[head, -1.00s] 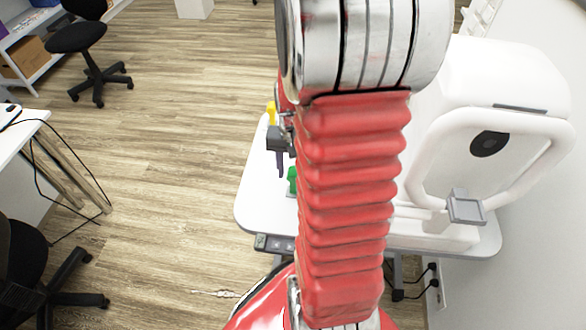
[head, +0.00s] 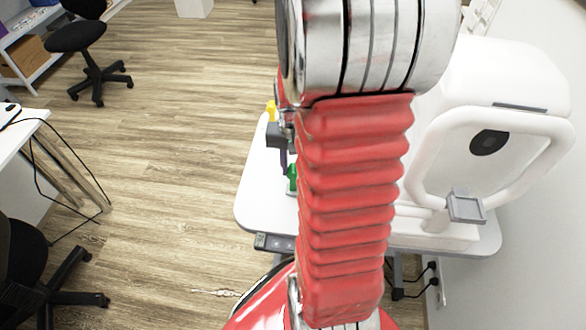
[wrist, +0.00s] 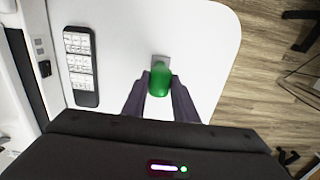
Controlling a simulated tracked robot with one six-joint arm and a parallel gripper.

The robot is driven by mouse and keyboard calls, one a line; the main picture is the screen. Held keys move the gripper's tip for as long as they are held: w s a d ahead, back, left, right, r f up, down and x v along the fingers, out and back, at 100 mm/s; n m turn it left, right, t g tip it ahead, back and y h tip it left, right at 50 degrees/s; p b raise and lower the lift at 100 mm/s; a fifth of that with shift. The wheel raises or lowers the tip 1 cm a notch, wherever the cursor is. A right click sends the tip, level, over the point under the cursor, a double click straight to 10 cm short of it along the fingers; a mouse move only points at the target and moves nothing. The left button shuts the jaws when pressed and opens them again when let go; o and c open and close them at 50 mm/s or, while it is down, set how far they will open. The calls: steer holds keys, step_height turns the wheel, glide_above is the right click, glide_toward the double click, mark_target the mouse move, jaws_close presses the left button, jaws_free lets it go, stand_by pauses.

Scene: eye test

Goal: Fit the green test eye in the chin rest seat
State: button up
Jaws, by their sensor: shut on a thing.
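The green test eye (wrist: 160,80) is between the two dark purple fingers of my gripper (wrist: 160,90) in the wrist view, and the gripper is shut on it. A small grey square (wrist: 160,61) shows at its far end, on the white table. In the head view the green test eye (head: 292,173) shows just left of my red arm, partly hidden, by a gripper finger (head: 284,160). The chin rest seat (head: 466,207) is a grey square cup low in the white frame at right, and it looks empty.
The white instrument (head: 510,75) with its headrest frame (head: 560,135) stands on the right of the white table (head: 258,205). A yellow item (head: 271,111) shows behind the gripper. My arm hides the table's middle.

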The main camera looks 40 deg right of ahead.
steer(key=shift+r, duration=1.65)
steer(key=shift+w, duration=0.1)
steer(key=w+a+r+n, duration=0.1)
steer(key=w+a+n, duration=0.9)
steer(key=w+a, duration=1.2)
steer(key=shift+w+a, duration=0.4)
steer(key=shift+a, duration=0.2)
steer(key=shift+d, duration=0.15)
